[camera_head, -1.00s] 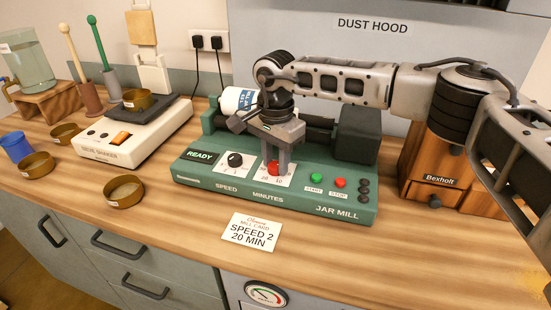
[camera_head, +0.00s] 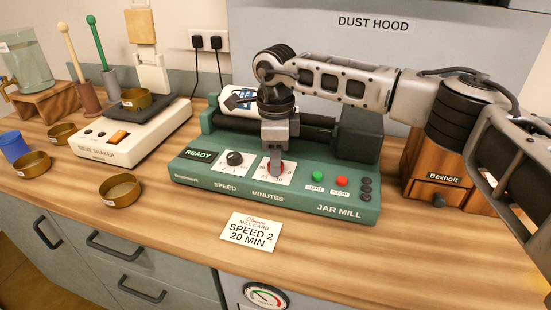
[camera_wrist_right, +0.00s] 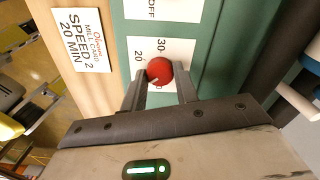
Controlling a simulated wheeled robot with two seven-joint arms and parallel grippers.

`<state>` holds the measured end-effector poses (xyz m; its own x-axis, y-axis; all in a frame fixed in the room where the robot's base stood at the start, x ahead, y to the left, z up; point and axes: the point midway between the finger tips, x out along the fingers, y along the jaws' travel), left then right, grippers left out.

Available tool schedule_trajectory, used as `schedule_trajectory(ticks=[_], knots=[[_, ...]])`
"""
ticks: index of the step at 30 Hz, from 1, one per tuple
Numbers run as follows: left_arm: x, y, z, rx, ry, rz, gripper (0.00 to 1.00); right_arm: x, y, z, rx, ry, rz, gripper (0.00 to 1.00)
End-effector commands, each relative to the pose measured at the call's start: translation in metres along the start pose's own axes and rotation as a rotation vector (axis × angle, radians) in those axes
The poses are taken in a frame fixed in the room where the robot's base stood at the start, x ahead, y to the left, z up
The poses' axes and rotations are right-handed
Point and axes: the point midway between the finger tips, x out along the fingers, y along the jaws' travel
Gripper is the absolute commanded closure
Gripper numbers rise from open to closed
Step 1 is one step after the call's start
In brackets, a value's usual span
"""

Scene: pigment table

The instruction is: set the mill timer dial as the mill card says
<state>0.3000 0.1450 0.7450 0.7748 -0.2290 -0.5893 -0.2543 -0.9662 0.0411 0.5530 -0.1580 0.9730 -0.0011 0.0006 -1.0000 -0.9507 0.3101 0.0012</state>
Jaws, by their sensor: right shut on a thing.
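The green jar mill (camera_head: 300,203) stands on the bench with a READY display, a black speed dial (camera_head: 235,159) and a red minutes dial (camera_head: 268,170). My right gripper (camera_head: 275,165) reaches down from above and is shut on the minutes dial. In the right wrist view, the red dial (camera_wrist_right: 160,71) sits between the two fingertips (camera_wrist_right: 161,82), with "20" and "30" printed beside it. A pale pointer line shows on the dial, but its exact setting is hard to read. The mill card (camera_head: 250,231) reads SPEED 2, 20 MIN. My left gripper is not in view.
A green start button (camera_head: 318,175) and a red stop button (camera_head: 341,181) are right of the dial. A white sieve shaker (camera_head: 130,135) and brass bowls (camera_head: 120,190) stand to the left. A wooden Bexholt box (camera_head: 440,170) is at the right. The front bench strip is mostly clear.

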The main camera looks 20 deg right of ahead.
Motion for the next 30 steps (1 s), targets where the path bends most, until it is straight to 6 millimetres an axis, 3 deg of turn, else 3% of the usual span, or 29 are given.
schedule_trajectory(ticks=[30], knots=[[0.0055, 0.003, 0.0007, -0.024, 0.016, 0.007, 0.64, -0.0016, -0.001, 0.0001, 0.943, -0.003, -0.004, 0.93]])
